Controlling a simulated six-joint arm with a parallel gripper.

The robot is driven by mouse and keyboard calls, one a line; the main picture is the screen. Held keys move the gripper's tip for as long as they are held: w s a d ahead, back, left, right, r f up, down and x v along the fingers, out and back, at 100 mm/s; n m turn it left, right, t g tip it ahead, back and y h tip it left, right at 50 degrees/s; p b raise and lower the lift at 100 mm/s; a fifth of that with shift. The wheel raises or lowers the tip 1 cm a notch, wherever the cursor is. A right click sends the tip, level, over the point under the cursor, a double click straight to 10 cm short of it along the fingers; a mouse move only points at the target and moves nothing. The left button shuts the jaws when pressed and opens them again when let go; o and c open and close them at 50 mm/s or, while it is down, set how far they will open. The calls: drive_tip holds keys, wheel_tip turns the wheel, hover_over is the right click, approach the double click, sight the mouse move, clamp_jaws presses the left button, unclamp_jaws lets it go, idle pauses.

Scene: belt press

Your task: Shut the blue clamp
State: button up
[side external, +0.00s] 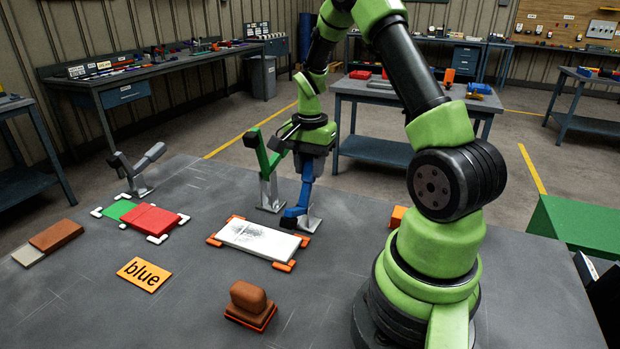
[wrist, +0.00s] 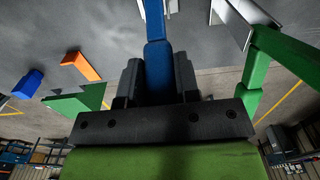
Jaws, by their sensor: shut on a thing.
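The blue clamp (side external: 305,190) stands on a metal base at the far right edge of a white plate (side external: 255,241). In the wrist view, the blue handle (wrist: 157,62) runs between the two dark fingers of my gripper (wrist: 158,78). The part of the handle inside the jaws is hidden in the side view. An orange card (side external: 144,274) reads "blue".
A green clamp (side external: 266,160) stands just left of the blue one, close to my gripper. A dark grey clamp (side external: 137,172) stands behind a red block (side external: 150,219). A brown stamp-like block (side external: 248,298) sits at the front.

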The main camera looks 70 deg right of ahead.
drive_tip(key=shift+a+r, duration=0.2)
drive_tip(key=shift+a, duration=1.25)
drive_tip(key=shift+a+f, duration=0.1)
drive_tip(key=shift+a, duration=0.8)
drive_tip(key=o, duration=0.7)
drive_tip(key=shift+c, duration=0.2)
wheel_tip(320, 180, up, 7)
